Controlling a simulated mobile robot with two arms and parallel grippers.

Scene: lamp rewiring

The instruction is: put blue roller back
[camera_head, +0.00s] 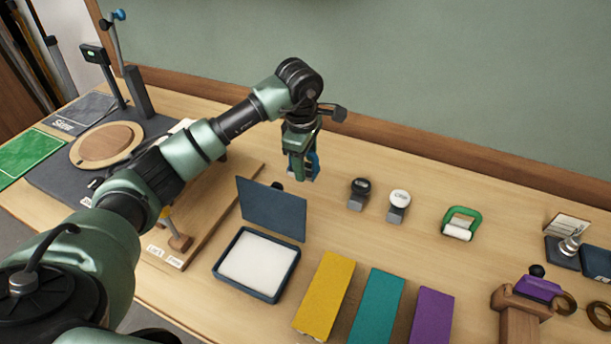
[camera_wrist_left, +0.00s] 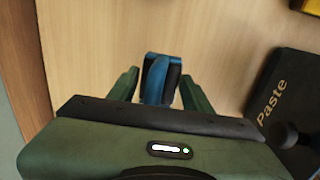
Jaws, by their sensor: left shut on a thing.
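My left gripper (camera_head: 302,172) is shut on the blue roller and points down over the rear of the table, behind the open box. Only a blue edge of the roller (camera_head: 315,164) shows beside the fingers in the head view. In the left wrist view the blue roller (camera_wrist_left: 160,78), with dark parts, sits between the two green fingers (camera_wrist_left: 160,90). I cannot tell whether it touches the table. My right gripper is not in view.
An open dark box (camera_head: 225,263) with a white pad stands in front; its lid reads "Paste" (camera_wrist_left: 285,100) in the wrist view. Two stamps (camera_head: 399,203) and a green-framed roller (camera_head: 462,222) stand to the right. Yellow (camera_head: 325,297), teal and purple blocks lie in front.

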